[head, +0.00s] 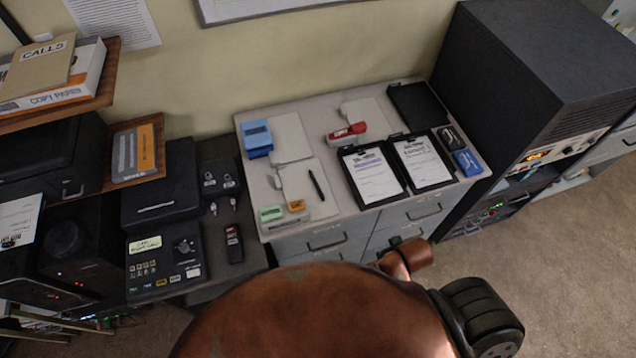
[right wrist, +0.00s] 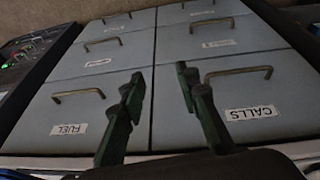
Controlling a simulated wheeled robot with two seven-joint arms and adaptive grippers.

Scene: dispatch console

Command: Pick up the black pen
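The black pen (head: 317,186) lies on the light cabinet top (head: 331,212) in the head view, left of two clipboards and beside a pale sheet or folder. Nothing touches it from my side. My right gripper (right wrist: 159,82) shows in the right wrist view with its two dark green fingers apart and nothing between them. It faces the grey drawer fronts (right wrist: 195,125) labelled FUEL and CALLS, and the pen is not in that view. My left gripper is in neither view.
Two black clipboards (head: 373,179) (head: 422,161), a red stapler-like item (head: 347,132), blue boxes (head: 257,136) and small green and orange blocks (head: 271,213) (head: 296,205) share the cabinet top. A tall black equipment rack (head: 520,70) stands right. Black devices (head: 165,258) crowd the left.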

